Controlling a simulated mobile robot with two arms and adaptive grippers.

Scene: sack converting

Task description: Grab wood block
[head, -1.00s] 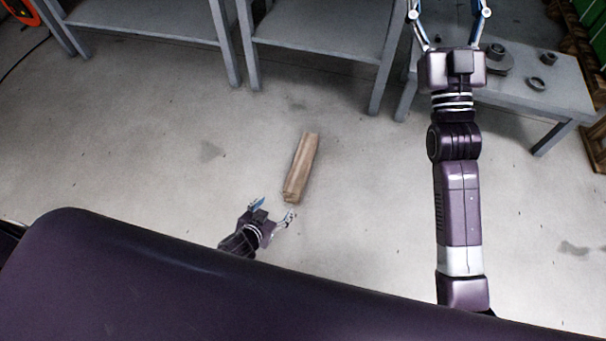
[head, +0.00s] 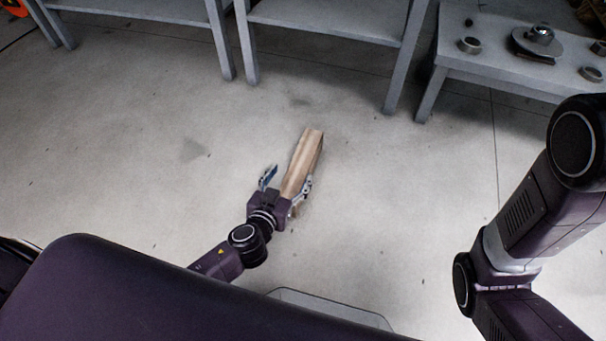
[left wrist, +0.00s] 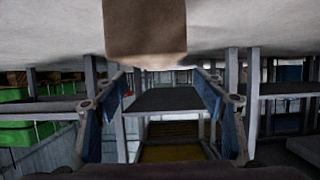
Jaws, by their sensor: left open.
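The wood block (head: 306,155) is a long tan bar lying on the floor, tilted to the right in the head view. My left gripper (head: 287,180) is open at its near end, with one finger left of the block and the other overlapping its right edge in the picture. In the left wrist view, which looks upside down, the block's end (left wrist: 145,28) shows at the top, outside the gap between the open fingers (left wrist: 162,95). Nothing is held. My right arm shows at the right of the head view; its gripper is out of frame.
Grey metal tables (head: 330,22) stand along the back. A low grey bench (head: 500,62) at the back right carries round metal parts (head: 540,38). The floor around the block is clear.

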